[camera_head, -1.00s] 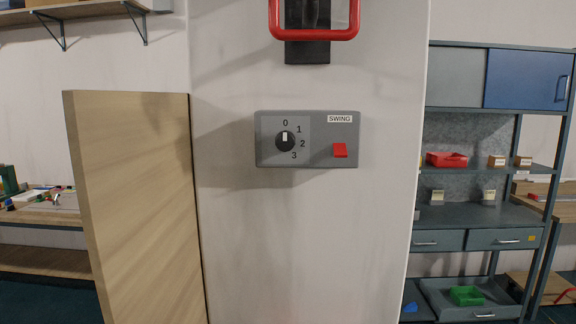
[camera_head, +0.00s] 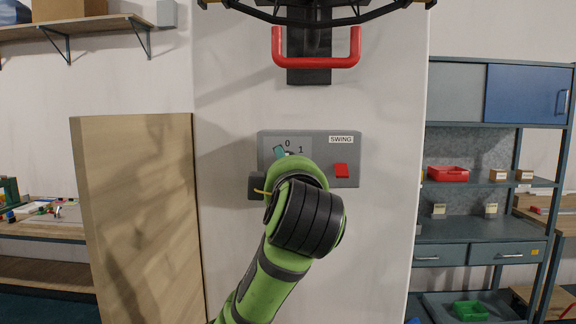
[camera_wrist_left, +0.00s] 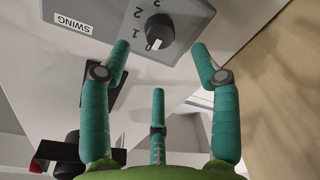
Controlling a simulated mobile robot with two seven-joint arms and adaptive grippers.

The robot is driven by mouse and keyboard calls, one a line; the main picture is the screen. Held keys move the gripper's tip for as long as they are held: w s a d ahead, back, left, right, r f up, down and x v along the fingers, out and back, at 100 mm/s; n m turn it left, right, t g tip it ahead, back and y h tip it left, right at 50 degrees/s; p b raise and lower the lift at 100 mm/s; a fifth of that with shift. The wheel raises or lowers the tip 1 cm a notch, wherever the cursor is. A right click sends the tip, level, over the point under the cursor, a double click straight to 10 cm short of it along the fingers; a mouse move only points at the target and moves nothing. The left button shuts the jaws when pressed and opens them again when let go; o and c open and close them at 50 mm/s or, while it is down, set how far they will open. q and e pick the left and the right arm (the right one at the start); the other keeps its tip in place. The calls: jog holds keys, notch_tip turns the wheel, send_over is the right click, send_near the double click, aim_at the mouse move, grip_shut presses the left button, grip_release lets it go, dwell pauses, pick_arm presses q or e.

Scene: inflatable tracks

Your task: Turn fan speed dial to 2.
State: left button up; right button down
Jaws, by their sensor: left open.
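The fan control box (camera_head: 318,158) is a grey panel on the white column, with a red SWING switch (camera_head: 341,171) at its right. In the head view my left arm covers the dial and the lower numbers; 0 and 1 show. The left wrist view shows the black dial (camera_wrist_left: 160,31) with its white pointer towards the 0 side, apart from 2. My left gripper (camera_wrist_left: 160,48) has teal fingers spread open, with the dial between the two upper fingertips in the picture. No finger visibly grips it. In the head view, one teal fingertip shows beside the 0. My right gripper is not in view.
A red handle (camera_head: 316,62) sits on the column above the box, below a dark fan cage (camera_head: 318,18). A wooden board (camera_head: 140,220) stands to the left. A shelf unit (camera_head: 490,125) stands to the right.

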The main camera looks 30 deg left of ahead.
pick_arm(q)
jog(key=p+x, duration=0.3)
jog(key=x, duration=0.4)
jog(key=shift+p, duration=0.4)
jog(key=c, duration=1.1)
